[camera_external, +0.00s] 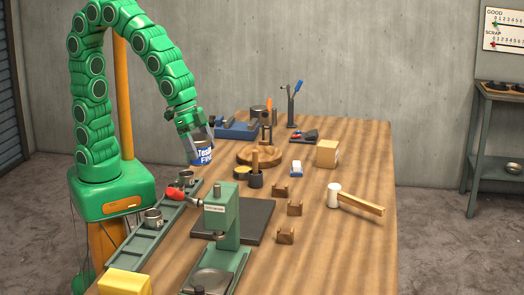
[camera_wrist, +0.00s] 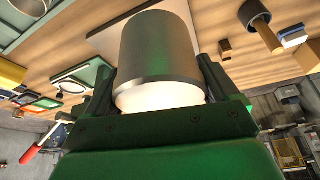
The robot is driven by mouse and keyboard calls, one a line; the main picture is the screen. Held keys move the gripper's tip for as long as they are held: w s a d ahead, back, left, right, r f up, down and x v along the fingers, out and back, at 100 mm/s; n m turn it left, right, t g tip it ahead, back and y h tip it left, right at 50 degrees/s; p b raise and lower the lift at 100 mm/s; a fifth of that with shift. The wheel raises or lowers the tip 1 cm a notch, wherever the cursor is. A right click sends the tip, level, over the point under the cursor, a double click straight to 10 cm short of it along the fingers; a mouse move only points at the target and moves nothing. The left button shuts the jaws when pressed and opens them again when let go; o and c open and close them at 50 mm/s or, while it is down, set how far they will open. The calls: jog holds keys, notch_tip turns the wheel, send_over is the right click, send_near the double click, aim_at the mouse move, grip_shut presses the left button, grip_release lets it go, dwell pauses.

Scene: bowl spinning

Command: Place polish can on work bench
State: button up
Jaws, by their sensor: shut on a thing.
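The polish can (camera_external: 202,155), with a blue and white label, is held at the end of my arm in the external view. My gripper (camera_external: 200,140) is shut on it, with fingers on either side. The can appears raised over the left part of the wooden work bench (camera_external: 355,160); its exact height is unclear. In the wrist view the can (camera_wrist: 158,50) is a grey cylinder with a pale end facing the camera, between my dark fingers. Part of its side is hidden by the fingers.
A green press (camera_external: 222,225) and a dark mat (camera_external: 262,215) are at the front. The bench's right side is mostly clear.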

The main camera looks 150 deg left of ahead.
jog(key=w+a+f, duration=0.1)
jog(key=w+f, duration=0.2)
jog(key=w, duration=0.1)
jog(key=w+a+f, duration=0.2)
jog(key=w+f, duration=0.1)
jog(key=w, duration=0.1)
jog(key=w+a+f, duration=0.2)
jog(key=w+f, duration=0.1)
jog(key=w, duration=0.1)
jog(key=shift+a+f, duration=0.1)
jog(key=shift+a, duration=0.15)
jog(key=shift+w+a+f, duration=0.1)
jog(key=shift+w+f, duration=0.1)
jog(key=shift+f, duration=1.6)
jog(key=shift+f, duration=0.1)
jog(key=o, duration=1)
jog(key=shift+o, duration=0.2)
